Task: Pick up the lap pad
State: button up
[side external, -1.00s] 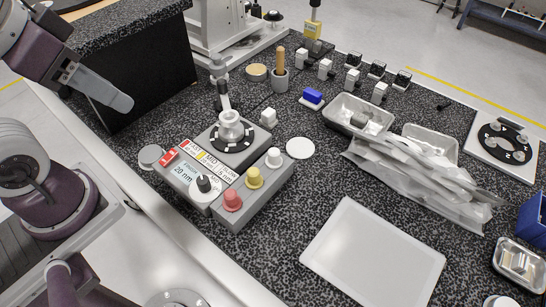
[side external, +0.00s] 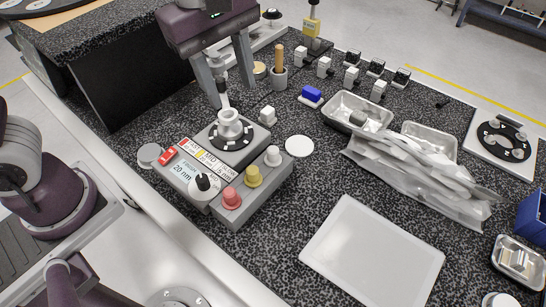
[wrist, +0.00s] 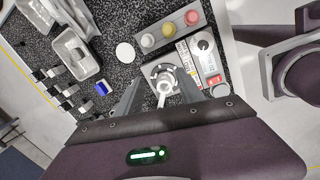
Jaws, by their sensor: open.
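No label marks the lap pad, and I cannot tell for sure which piece it is. A white flanged piece (side external: 229,123) with a slanted stem stands on a dark round plate on the grey fixture (side external: 192,183). A flat white disc (side external: 299,146) lies right of the fixture, also in the wrist view (wrist: 125,52). A tan round pad (side external: 260,70) lies behind, partly hidden by a finger. My gripper (side external: 232,98) is open and empty, fingers pointing down around the stem's upper part in the picture; contact is not clear. In the wrist view my gripper (wrist: 161,80) frames the white piece.
Red, yellow and white knobs (side external: 253,177) top the fixture's front box. A mortar with pestle (side external: 279,78), blue block (side external: 312,96), metal trays (side external: 358,112) and plastic bags (side external: 425,172) lie right. A white board (side external: 374,252) lies in front. A raised black block (side external: 130,80) stands left.

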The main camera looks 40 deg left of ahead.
aim_at(273, 149)
jog(key=w+d+f+n, duration=0.1)
jog(key=d+f, duration=0.1)
jog(key=d+f+n+g, duration=0.1)
jog(key=d+n, duration=0.1)
jog(key=w+d+f+n, duration=0.1)
jog(key=d+f+n, duration=0.1)
jog(key=shift+w+f+y, duration=0.35)
jog(key=shift+y, duration=0.05)
jog(key=shift+n, duration=0.3)
notch_tip(273, 149, down, 7)
jog(key=shift+f, duration=0.1)
grip_shut()
